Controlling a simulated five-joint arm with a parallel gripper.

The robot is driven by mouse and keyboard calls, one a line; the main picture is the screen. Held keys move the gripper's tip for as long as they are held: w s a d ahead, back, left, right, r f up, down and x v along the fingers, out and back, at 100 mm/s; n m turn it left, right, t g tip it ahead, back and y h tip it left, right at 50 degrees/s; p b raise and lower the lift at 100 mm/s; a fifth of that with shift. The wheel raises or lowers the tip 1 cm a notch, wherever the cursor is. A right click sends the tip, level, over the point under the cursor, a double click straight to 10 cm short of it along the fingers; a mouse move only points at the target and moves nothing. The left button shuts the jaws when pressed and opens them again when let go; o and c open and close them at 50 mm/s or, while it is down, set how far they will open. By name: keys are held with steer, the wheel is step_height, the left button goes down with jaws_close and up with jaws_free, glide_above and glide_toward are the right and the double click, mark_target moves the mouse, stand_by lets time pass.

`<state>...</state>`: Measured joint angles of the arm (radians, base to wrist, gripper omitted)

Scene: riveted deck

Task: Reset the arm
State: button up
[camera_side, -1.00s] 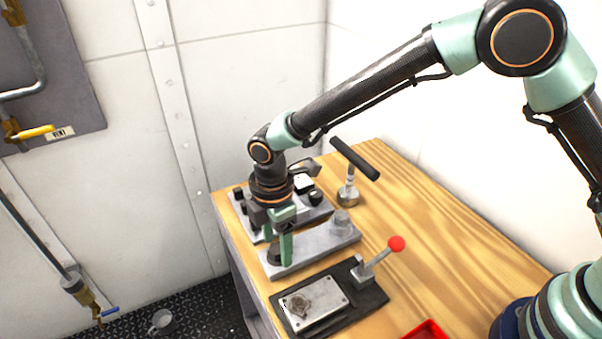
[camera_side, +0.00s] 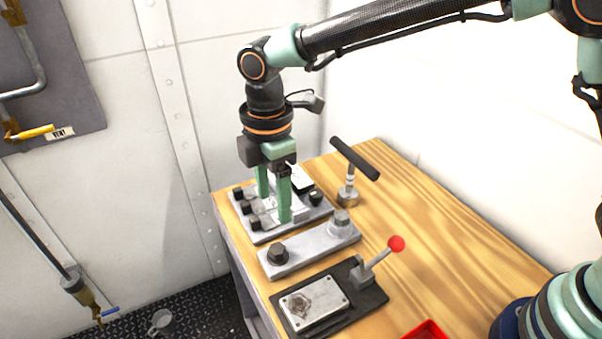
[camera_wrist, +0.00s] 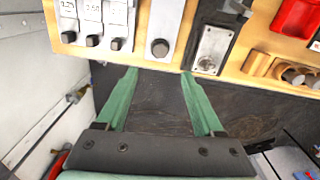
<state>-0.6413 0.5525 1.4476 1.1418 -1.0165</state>
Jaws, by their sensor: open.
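My gripper (camera_side: 274,208) hangs pointing down in the side view, its two green fingers apart with nothing between them. In that view it overlaps the panel with black knobs (camera_side: 293,227) and is up and slightly left of the grey bar (camera_side: 306,250). A dark hex bolt head (camera_side: 278,252) stands on the near end of the bar and is clear of the fingers. In the wrist view my gripper (camera_wrist: 158,74) is open and empty, and the hex bolt head (camera_wrist: 160,47) shows just beyond the fingertips.
A T-handle (camera_side: 355,158) stands behind the bar. A red-knobbed lever (camera_side: 381,255) and a bolted metal plate (camera_side: 314,303) sit in front. A red tray (camera_side: 426,331) is at the bottom edge.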

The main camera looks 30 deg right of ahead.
steer(key=s+d+r+m+t, duration=0.1)
steer(key=d+r+m, duration=0.3)
steer(key=d, duration=0.3)
steer(key=d+r+m+t, duration=0.1)
steer(key=d+r+m, duration=0.35)
steer(key=d, duration=0.35)
steer(key=s+d+m+t, duration=0.1)
steer(key=s+d+m, duration=0.3)
steer(key=d, duration=0.3)
steer(key=s+d+r+m+t, duration=0.1)
steer(key=s+d+m+t, duration=0.1)
steer(key=s+d+m, duration=0.3)
steer(key=shift+d+m+t, duration=0.3)
steer(key=shift+d+m, duration=0.45)
steer(key=shift+d, duration=0.1)
steer(key=shift+r, duration=0.1)
